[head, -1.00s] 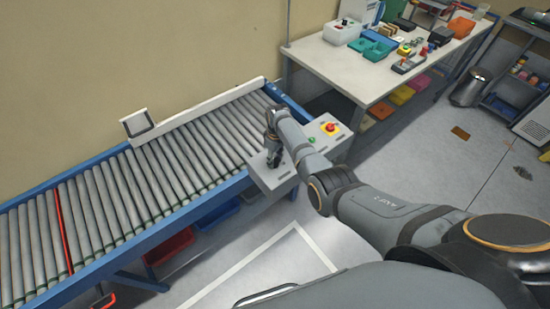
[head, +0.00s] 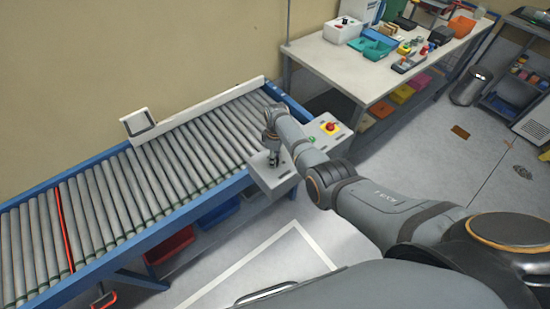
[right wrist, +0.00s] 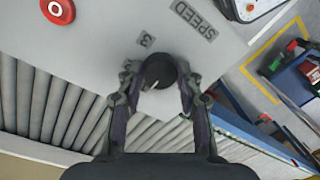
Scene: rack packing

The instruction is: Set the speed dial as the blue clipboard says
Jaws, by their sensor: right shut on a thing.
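The black speed dial (right wrist: 160,70) sits on the light grey face of the control box (right wrist: 105,35), below the printed word SPEED (right wrist: 193,20). A digit that looks like 3 (right wrist: 146,40) is printed beside the dial. A small white mark on the dial points toward the lower left of the right wrist view. My right gripper (right wrist: 158,82) is shut on the dial, one finger at each side. In the head view my right gripper (head: 272,157) is over the control box (head: 272,181), its arm partly covering it. I cannot make out a blue clipboard. My left gripper is not in view.
The roller conveyor (head: 140,190) runs along the wall. A white workbench (head: 345,65) with bins and tools stands behind the box.

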